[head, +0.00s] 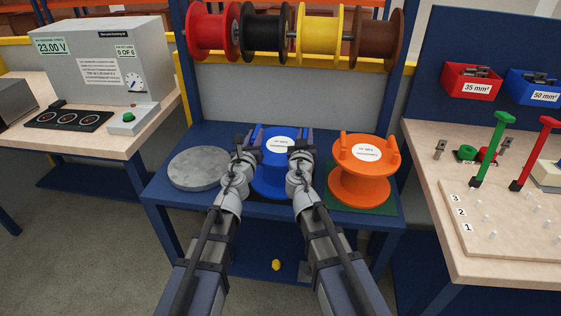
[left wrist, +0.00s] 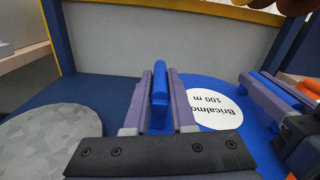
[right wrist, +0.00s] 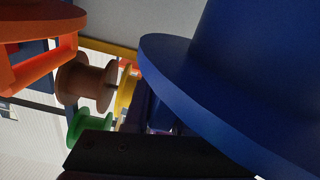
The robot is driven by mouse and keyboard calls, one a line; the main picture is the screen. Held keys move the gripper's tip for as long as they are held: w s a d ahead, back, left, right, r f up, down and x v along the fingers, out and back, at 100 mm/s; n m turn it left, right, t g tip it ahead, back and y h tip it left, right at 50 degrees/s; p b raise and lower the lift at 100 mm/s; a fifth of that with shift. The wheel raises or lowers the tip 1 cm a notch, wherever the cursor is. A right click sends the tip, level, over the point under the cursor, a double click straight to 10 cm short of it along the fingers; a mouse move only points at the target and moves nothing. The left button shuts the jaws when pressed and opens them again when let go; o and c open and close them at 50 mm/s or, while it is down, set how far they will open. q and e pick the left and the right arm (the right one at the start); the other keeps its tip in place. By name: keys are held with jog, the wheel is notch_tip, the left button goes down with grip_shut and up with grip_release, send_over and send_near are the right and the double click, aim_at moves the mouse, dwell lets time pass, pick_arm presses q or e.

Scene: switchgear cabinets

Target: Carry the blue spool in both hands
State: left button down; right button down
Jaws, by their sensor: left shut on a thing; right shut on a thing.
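The blue spool (head: 271,184) is upright at the middle of the blue bench, with a white label on top. I cannot tell whether it touches the bench. My left gripper (head: 256,137) is shut on the upright blue handle (left wrist: 160,95) on its left side; the left wrist view shows both fingers around it. My right gripper (head: 300,138) is shut at the spool's right side. In the right wrist view the spool's wide blue flange (right wrist: 230,90) fills the right, and the right fingers are dark and partly hidden.
A grey disc (head: 198,168) lies left of the spool. An orange spool (head: 360,186) stands close on the right, on a green mat (head: 335,203). Red, black, yellow and brown spools hang above on a rack (head: 395,60). Worktables (head: 140,125) flank both sides.

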pick_arm(q)
jog(key=shift+w+r, duration=0.1)
jog(key=shift+r, duration=0.1)
pick_arm(e)
jog(key=shift+w+r, duration=0.1)
jog(key=shift+r, duration=0.1)
